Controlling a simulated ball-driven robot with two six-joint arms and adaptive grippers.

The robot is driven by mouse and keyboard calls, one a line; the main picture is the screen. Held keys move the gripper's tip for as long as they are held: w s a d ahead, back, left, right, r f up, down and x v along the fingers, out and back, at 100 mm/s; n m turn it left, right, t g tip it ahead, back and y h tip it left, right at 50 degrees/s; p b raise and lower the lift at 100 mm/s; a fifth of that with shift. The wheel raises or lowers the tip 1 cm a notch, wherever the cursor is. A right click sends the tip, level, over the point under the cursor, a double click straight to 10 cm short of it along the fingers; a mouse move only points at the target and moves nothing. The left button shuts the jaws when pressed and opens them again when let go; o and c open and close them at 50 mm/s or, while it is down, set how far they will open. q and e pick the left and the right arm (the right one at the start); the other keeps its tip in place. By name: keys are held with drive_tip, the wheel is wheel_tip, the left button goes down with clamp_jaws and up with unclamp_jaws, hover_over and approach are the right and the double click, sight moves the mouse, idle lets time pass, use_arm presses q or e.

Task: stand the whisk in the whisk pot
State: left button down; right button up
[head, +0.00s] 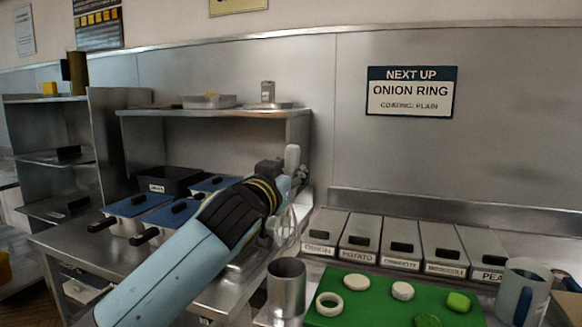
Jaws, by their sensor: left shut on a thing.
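My left gripper (296,177) reaches in from the lower left and is shut on the whisk. The whisk's pale handle (292,156) sticks up above the fingers, and its wire loops (283,229) hang down below them, roughly upright. A round metal pot (286,290), which looks like the whisk pot, stands open at the front, left of the green board. The wire end shows above the pot's rim in the picture; how far apart they are in depth I cannot tell. My right gripper is out of view.
A green board (385,316) holds an onion ring (329,304) and several other pieces. Behind it stands a row of labelled bins (401,246). A grey jug (523,290) is at the right. Blue-lidded pans (130,206) and a metal shelf (220,112) are at the left.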

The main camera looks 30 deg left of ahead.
use_arm(q)
drive_tip(key=b, duration=0.5)
hover_over(290, 236)
drive_tip(key=f, duration=0.4)
drive_tip(key=w+f, duration=0.1)
drive_tip(key=f, duration=0.1)
drive_tip(key=shift+a, duration=0.1)
wheel_tip(290, 236, down, 7)
drive_tip(key=b, duration=0.6)
drive_tip(key=shift+f, duration=0.1)
drive_tip(key=c, duration=1.2)
unclamp_jaws()
drive_tip(key=shift+o, duration=0.5)
drive_tip(key=shift+s, duration=0.15)
